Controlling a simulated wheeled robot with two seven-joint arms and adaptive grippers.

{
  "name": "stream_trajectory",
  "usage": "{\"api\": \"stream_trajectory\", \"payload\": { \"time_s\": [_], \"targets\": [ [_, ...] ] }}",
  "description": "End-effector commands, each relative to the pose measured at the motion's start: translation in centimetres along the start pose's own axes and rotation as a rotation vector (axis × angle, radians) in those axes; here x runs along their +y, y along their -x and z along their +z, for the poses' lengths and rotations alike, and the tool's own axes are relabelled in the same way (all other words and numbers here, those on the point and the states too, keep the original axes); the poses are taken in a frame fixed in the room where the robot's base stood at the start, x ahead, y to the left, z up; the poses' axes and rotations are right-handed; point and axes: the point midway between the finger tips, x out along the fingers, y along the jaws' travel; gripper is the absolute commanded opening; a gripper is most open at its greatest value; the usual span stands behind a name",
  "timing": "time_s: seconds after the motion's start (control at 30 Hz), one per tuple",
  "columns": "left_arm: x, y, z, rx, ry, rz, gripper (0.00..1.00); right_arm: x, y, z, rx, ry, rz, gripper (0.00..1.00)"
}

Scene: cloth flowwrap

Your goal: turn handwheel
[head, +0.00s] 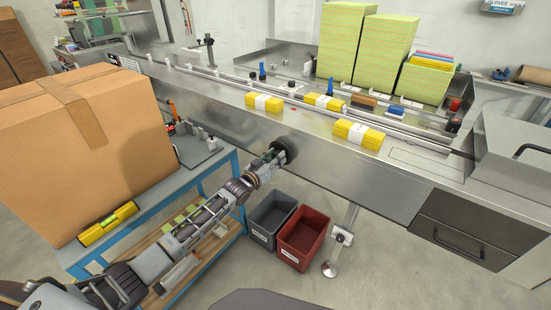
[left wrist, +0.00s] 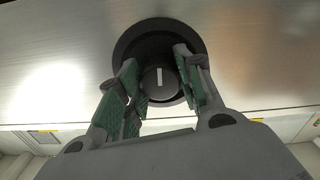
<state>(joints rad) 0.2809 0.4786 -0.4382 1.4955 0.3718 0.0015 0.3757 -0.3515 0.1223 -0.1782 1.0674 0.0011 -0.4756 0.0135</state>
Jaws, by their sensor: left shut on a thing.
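The handwheel (head: 286,148) is a black round wheel on the front steel face of the long machine. My left gripper (head: 273,157) reaches up to it from the lower left in the head view. In the left wrist view the dark handwheel (left wrist: 125,48) shows its ring and a round hub with a pale mark. The green-padded fingers of my left gripper (left wrist: 160,85) stand on either side of the hub, shut on the handwheel. The exact finger contact is partly hidden. My right gripper is not in view.
A large cardboard box (head: 70,150) sits on the blue-framed cart (head: 215,165) at left. A grey bin (head: 262,222) and a red bin (head: 302,240) stand on the floor below the machine. Yellow packs (head: 263,103) lie along the machine's top.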

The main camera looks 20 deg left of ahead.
Motion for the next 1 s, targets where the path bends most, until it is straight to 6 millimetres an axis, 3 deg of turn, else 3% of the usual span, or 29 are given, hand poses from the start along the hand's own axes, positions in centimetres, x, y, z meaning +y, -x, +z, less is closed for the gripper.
{"api": "stream_trajectory", "payload": {
  "time_s": [0.13, 0.17, 0.3, 0.73, 1.0],
  "targets": [
    [0.0, 0.1, 0.4, -0.006, 0.001, 0.0, 0.12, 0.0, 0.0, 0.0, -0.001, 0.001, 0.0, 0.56],
    [0.0, 0.1, 0.4, -0.006, 0.001, 0.0, 0.4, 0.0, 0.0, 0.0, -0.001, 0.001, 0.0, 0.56],
    [0.0, 0.1, 0.3, -0.004, 0.002, 0.0, 0.58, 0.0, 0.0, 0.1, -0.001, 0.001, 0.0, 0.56],
    [0.0, 0.2, 0.1, -0.001, 0.002, 0.0, 0.58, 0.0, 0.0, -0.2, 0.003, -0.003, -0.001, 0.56],
    [0.0, 1.3, 0.2, -0.002, 0.003, 0.0, 0.58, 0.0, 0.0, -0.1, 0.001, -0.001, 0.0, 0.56]
  ]
}}
